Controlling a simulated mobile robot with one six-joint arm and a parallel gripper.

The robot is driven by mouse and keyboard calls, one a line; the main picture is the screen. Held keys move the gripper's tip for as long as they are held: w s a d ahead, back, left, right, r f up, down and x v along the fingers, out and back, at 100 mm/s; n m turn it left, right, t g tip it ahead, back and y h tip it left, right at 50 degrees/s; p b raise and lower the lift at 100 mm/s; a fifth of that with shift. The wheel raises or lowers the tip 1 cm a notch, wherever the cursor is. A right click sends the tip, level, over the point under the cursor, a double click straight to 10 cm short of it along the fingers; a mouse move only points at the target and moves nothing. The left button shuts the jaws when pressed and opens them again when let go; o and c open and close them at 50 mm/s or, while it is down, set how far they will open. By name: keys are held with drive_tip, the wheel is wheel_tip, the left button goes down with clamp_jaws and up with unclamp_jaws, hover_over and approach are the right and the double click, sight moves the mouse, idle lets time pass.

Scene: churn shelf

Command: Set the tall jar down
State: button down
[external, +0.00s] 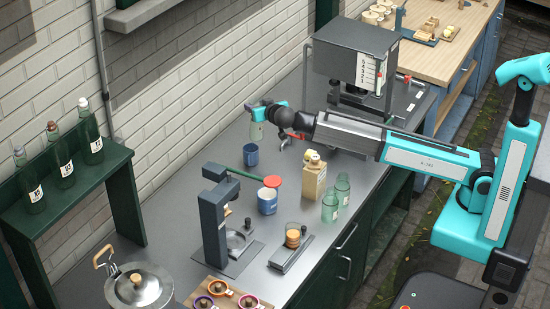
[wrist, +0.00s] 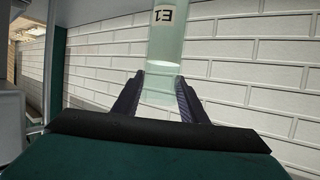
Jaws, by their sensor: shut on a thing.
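The jar looks roughly upright. It appears above the counter, but its exact height is hard to tell.
A dark blue mug (external: 251,155) stands just in front of the jar. A beige canister (external: 314,178), green bottles (external: 330,208) and a blue mug (external: 267,204) stand nearer the front. A large grey machine (external: 352,65) stands right. Bare counter lies left of the dark mug.

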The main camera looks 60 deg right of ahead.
drive_tip(key=w+d+m+g+h+p, duration=0.1)
drive_tip(key=w+d, duration=0.1)
drive_tip(key=d, duration=0.8)
drive_tip(key=w+d+m+g+h, duration=0.1)
drive_tip(key=w+d, duration=0.1)
drive_tip(key=d, duration=0.8)
drive_tip(key=shift+w+d+f+p, duration=0.15)
drive_tip(key=shift+d+f+p, duration=0.15)
drive_tip(key=shift+p, duration=0.1)
wheel_tip(320, 180, down, 6)
drive_tip(key=p, duration=0.2)
drive_tip(key=shift+f, duration=0.15)
drive_tip(key=shift+f+p, duration=0.8)
drive_tip(key=shift+f, duration=1.15)
